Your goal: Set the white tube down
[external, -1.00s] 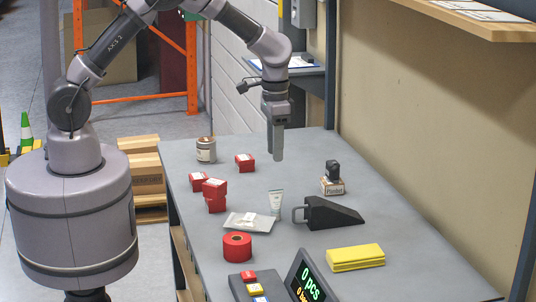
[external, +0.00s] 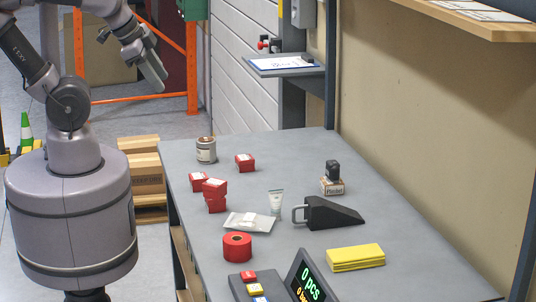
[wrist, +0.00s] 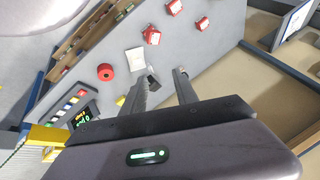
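The white tube (external: 276,202) stands upright on the grey table in the external view, with a greenish band on it. It stands between the grey-white packet (external: 249,223) and the black wedge-shaped tool (external: 330,213). My gripper (external: 160,90) is raised well away from it, to the upper left, beyond the table's left edge. In the wrist view my gripper (wrist: 163,76) has its two fingers apart with nothing held between them.
Several red boxes (external: 214,188), a tin (external: 206,150) and a red tape roll (external: 237,247) are on the table (external: 400,235). A small box with a black stamp (external: 332,172) and yellow sheets (external: 355,257) lie to the right.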

